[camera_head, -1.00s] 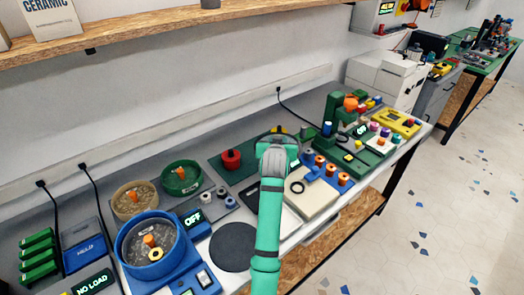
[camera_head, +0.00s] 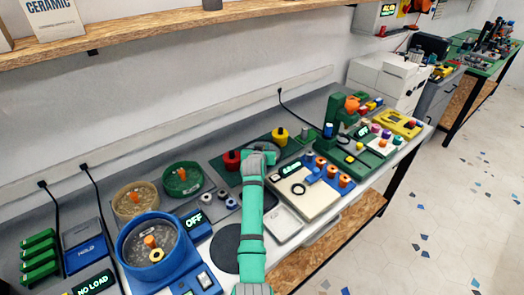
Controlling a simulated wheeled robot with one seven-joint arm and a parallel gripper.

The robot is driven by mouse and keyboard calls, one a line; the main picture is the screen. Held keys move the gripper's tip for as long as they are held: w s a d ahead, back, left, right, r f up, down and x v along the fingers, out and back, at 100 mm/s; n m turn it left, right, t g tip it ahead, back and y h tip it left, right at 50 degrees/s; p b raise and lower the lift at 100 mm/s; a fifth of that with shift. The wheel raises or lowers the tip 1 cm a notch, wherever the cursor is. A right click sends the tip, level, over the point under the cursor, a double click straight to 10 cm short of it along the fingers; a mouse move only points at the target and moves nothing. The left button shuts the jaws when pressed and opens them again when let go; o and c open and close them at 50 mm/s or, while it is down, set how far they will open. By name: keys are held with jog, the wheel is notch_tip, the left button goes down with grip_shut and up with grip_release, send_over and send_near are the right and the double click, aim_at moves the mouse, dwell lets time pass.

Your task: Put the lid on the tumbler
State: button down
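The tumbler looks to be the blue machine (camera_head: 130,272) at the front left, with an open round bowl of grey media, an orange centre post (camera_head: 150,241) and a small ring inside. Its display (camera_head: 194,218) reads OFF. No lid covers the bowl. A dark round disc (camera_head: 264,145), partly hidden by my arm, lies on the green mat near a yellow knob (camera_head: 280,136) and a red knob (camera_head: 232,160); I cannot tell which piece is the lid. My gripper (camera_head: 260,158) is over the mat's front edge, its fingers hidden by my own wrist.
Tan (camera_head: 134,200) and green (camera_head: 182,179) bowls stand behind the tumbler. A black round pad (camera_head: 225,247) lies right of it. A shelf (camera_head: 180,32) hangs above.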

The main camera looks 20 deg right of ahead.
jog(key=shift+f, duration=0.7)
jog(key=c, duration=1.9)
grip_release()
jog(key=shift+f, duration=0.15)
jog(key=o, duration=0.4)
jog(key=shift+o, duration=0.2)
